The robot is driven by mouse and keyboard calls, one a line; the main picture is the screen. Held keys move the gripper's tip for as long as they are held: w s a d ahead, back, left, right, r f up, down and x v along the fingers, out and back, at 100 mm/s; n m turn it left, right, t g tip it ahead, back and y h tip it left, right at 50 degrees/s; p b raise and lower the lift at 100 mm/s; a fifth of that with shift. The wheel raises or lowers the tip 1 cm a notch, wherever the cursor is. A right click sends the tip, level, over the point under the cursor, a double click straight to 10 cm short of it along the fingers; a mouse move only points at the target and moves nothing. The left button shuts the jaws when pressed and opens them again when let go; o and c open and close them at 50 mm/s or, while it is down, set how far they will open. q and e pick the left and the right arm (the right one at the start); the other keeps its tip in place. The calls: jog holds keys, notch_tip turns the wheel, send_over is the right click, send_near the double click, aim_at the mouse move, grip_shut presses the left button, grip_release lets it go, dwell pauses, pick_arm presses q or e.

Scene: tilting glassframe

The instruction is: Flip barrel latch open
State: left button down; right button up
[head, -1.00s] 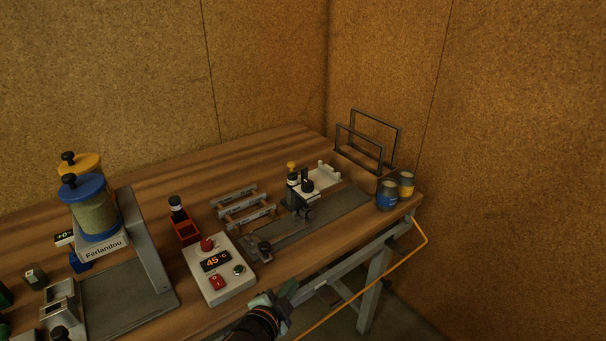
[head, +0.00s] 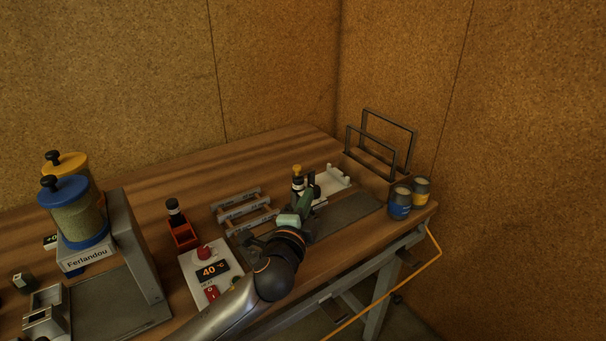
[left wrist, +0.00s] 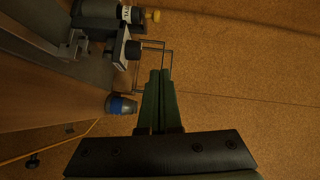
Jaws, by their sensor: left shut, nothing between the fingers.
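The small fixture with a yellow-topped dark barrel (head: 297,182) stands on the right half of the bench. My left gripper (head: 309,194) is at the fixture's front side, its green fingers pointing up and away. They are shut and empty, and with the wrist they cover much of the fixture. In the left wrist view the shut fingers (left wrist: 160,74) are in the middle. The barrel with its yellow knob (left wrist: 152,15) and a block with a black knob (left wrist: 133,50) are at upper left, apart from the fingertips in the picture. I cannot make out the latch's position. My right gripper is not in view.
A white control box (head: 205,268) reading 40 °C stands left of my arm. Grey racks (head: 240,208) lie behind it. Blue and yellow cans (head: 400,203) and a black wire frame (head: 385,140) are at the right end. The back of the bench is clear.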

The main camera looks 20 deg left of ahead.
aim_at(316, 189)
pick_arm(q)
jog(key=w, duration=0.9)
jog(key=shift+w+a+f, duration=0.2)
jog(key=shift+a+f, duration=0.05)
jog(key=a, duration=0.2)
jog(key=w, duration=0.1)
jog(key=shift+a+f, duration=0.25)
jog(key=shift+a, duration=0.15)
jog(key=shift+w+a+f, duration=0.15)
jog(key=shift+a+f, duration=0.05)
jog(key=shift+a, duration=0.35)
jog(key=shift+a, duration=0.1)
